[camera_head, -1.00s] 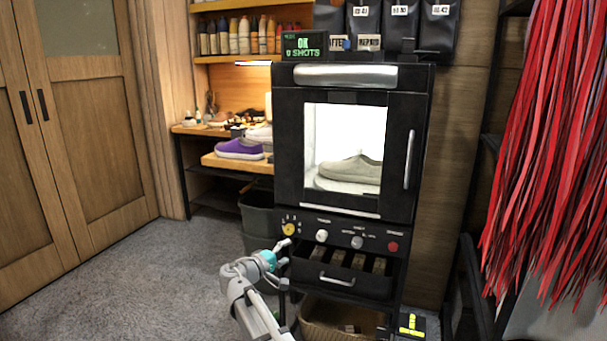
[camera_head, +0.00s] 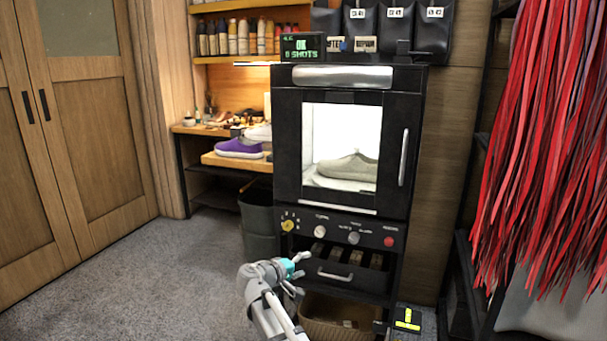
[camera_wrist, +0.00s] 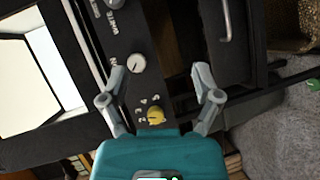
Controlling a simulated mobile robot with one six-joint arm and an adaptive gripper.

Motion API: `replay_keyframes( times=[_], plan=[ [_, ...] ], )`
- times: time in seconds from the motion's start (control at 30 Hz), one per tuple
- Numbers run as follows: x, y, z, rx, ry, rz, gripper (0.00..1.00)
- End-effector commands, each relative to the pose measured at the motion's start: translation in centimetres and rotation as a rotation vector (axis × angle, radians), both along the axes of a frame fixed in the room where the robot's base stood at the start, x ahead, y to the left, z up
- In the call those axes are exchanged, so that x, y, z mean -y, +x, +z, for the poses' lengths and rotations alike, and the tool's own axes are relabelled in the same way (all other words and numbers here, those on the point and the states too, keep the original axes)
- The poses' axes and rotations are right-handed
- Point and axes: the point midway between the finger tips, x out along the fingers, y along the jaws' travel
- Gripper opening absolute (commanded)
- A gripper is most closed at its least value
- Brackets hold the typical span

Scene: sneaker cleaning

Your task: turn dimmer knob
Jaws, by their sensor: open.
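The black booth's control panel (camera_head: 340,234) carries a yellow knob (camera_head: 288,226) with marks around it, a white knob (camera_head: 320,231), a grey knob (camera_head: 353,238) and a red button (camera_head: 388,241). The labels are too blurred to tell which knob is the dimmer. My gripper (camera_head: 299,265) is open and empty, low in front of the panel's left part. In the wrist view, the yellow knob (camera_wrist: 155,114) shows between the two spread fingers of my gripper (camera_wrist: 160,70), and the white knob (camera_wrist: 137,63) lies beyond it, near the left finger. I see no contact with either knob.
A lit chamber holds a grey shoe (camera_head: 346,168) above the panel. A drawer (camera_head: 340,275) with a handle sits below it, and a basket (camera_head: 335,318) below that. A dark bin (camera_head: 258,222) stands left of the booth. Grey carpet (camera_head: 150,280) is free at left.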

Motion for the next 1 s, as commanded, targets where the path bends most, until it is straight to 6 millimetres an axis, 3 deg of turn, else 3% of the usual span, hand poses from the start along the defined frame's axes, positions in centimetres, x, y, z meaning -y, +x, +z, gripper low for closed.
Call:
replay_keyframes(
  times=[0.27,0.4,0.6,0.8,1.0],
  plan=[
    [6.3,-3.2,-3.3,-0.113,0.177,-0.113,0.81],
    [10.2,-6.1,-5.7,-0.199,0.326,-0.197,0.81],
    [14.2,-10.8,-8.8,-0.319,0.550,-0.304,0.81],
    [16.5,-15.8,-11.1,-0.428,0.784,-0.395,0.81],
    [17.1,-19.5,-12.1,-0.508,0.976,-0.447,0.81]
  ],
)
